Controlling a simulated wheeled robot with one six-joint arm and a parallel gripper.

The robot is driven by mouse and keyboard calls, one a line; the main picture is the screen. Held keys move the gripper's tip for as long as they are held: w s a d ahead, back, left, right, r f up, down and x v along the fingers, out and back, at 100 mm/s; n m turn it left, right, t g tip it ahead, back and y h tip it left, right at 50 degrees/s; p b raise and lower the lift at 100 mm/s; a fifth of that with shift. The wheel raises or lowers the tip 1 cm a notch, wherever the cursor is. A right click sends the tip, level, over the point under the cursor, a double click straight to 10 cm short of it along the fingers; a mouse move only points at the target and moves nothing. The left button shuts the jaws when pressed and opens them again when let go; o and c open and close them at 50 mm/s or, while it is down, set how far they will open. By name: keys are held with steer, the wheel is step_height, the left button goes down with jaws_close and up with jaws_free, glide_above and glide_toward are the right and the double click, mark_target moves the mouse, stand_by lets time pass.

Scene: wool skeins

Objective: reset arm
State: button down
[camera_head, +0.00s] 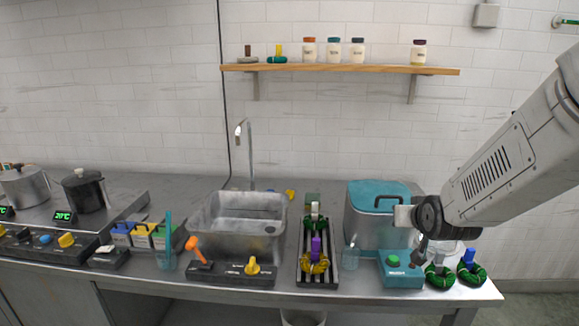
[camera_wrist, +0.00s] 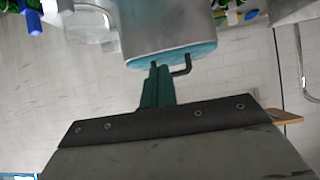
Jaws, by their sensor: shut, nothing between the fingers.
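My gripper (camera_head: 419,256) is at the right of the head view, at the end of my arm, in front of the teal-lidded metal vessel and just above the teal box with a green button. In the wrist view my gripper (camera_wrist: 157,72) shows as narrow teal fingers close together, with nothing held. Dark green wool skeins lie on the counter's right end: one (camera_head: 437,276) partly below the gripper and one (camera_head: 474,275) with a blue peg. A dark rack (camera_head: 302,270) holds a yellow skein (camera_head: 316,264), a purple item and a green-and-white one.
The metal vessel (camera_head: 365,228) shows upside down in the wrist view (camera_wrist: 160,25). The teal box (camera_head: 400,276) stands near the front edge. A sink (camera_head: 235,235), control panels and two pots (camera_head: 85,192) fill the left. A wall shelf (camera_head: 340,69) carries jars.

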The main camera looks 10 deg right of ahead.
steer(key=s+a+f+g+y, duration=0.1)
steer(key=s+a+f+g, duration=0.15)
steer(key=s, duration=0.25)
steer(key=s+a+f+g+y, duration=0.1)
steer(key=s+g, duration=0.3)
steer(key=s+a+r+n+g, duration=0.1)
steer(key=s+a+r, duration=0.2)
steer(key=s, duration=0.3)
steer(key=s+a+r+n+g, duration=0.1)
steer(key=s+a+r, duration=0.2)
steer(key=s, duration=0.3)
steer(key=s+a+r+n+g+y, duration=0.1)
steer(key=s+a+r, duration=0.2)
steer(key=s, duration=0.4)
steer(key=shift+r, duration=0.9)
